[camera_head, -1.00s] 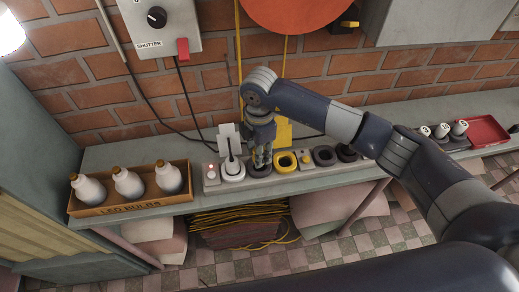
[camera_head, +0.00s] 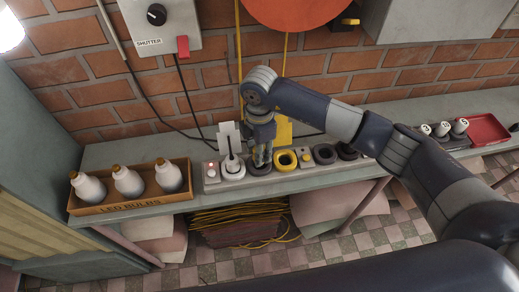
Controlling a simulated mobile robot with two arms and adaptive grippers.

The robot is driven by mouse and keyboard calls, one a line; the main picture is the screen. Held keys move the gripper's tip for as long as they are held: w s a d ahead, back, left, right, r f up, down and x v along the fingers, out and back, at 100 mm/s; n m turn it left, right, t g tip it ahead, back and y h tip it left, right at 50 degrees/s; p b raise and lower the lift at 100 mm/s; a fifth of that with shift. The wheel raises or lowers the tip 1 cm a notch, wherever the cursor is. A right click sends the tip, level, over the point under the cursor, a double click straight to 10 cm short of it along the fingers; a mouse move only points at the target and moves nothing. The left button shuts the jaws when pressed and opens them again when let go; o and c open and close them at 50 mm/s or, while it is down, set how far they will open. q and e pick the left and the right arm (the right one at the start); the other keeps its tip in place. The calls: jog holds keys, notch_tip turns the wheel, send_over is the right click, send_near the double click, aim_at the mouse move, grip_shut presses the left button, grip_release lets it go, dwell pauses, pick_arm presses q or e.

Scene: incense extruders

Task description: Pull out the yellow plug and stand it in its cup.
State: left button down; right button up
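A yellow ring-shaped cup (camera_head: 285,161) with a dark middle stands in the row on the bench. I cannot make out a separate yellow plug. My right gripper (camera_head: 262,164) points down over a dark round cup (camera_head: 258,171) just left of the yellow one. Its fingers hide part of that cup, and I cannot tell whether they hold anything. A white cup (camera_head: 232,172) with a dark upright stem stands to the left of the gripper. My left gripper is not in view.
Small button blocks (camera_head: 211,173) and more dark rings (camera_head: 325,154) share the row. A yellow plate (camera_head: 283,131) stands behind. The front bench edge (camera_head: 230,189) is close.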

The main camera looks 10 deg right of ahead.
jog(key=shift+f+b, duration=0.9)
jog(key=shift+f, duration=0.45)
jog(key=o, duration=1.1)
jog(key=shift+o, duration=0.2)
jog(key=shift+r, duration=0.1)
notch_tip(320, 180, up, 12)
jog(key=shift+f, duration=0.1)
